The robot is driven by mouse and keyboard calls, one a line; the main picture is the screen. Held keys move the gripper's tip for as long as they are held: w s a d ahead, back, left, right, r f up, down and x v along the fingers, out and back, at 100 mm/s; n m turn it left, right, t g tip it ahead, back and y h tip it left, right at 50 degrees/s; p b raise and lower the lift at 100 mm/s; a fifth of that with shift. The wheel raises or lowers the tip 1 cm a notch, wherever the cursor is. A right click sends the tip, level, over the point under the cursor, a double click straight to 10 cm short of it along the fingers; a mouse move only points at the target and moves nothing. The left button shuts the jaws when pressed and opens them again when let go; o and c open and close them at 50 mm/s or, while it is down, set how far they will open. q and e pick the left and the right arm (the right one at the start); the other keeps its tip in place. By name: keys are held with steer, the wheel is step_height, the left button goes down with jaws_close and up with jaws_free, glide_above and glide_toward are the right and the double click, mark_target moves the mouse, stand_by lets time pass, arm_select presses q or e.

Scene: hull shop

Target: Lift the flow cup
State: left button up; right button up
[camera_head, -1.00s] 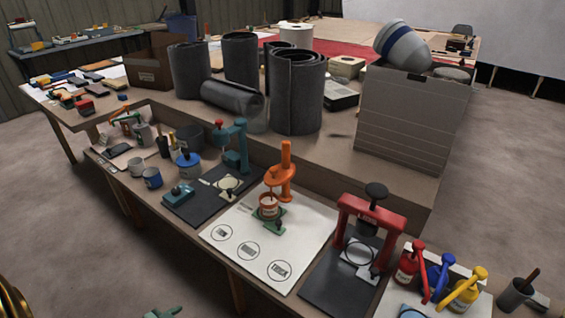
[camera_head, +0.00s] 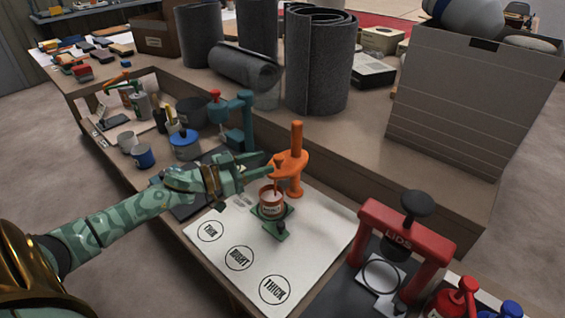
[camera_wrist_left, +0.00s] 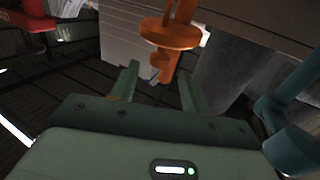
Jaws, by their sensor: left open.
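An orange stand (camera_head: 297,145) with an upright post and a round ring stands on a white mat. What seems to be the flow cup (camera_head: 278,167), small and orange, is at the ring's near left side; I cannot clearly tell it from the stand. My left gripper (camera_head: 262,171) is open, just left of the orange parts and above the tin. In the left wrist view the open fingers (camera_wrist_left: 158,85) point at the orange disc (camera_wrist_left: 170,34), apparently with nothing held. My right gripper is not in view.
The white mat (camera_head: 222,276) has circles marked THIN, RIGHT and THICK. A red press (camera_head: 405,236) labelled LIDS stands to the right. A teal press (camera_head: 240,122) stands behind the left hand. Grey rolls (camera_head: 318,65) and a grey box (camera_head: 445,100) stand on the raised bench behind.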

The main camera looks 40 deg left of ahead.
mark_target(279, 156)
arm_select(q)
steer(key=b+x, duration=0.1)
steer(key=x, duration=0.3)
steer(key=shift+w+d+f, duration=0.15)
steer(key=shift+w+d, duration=0.05)
steer(key=shift+w, duration=0.15)
steer(key=shift+w+d+b, duration=0.25)
steer(key=shift+w+b, duration=0.1)
steer(key=shift+w, duration=0.1)
steer(key=shift+r, duration=0.2)
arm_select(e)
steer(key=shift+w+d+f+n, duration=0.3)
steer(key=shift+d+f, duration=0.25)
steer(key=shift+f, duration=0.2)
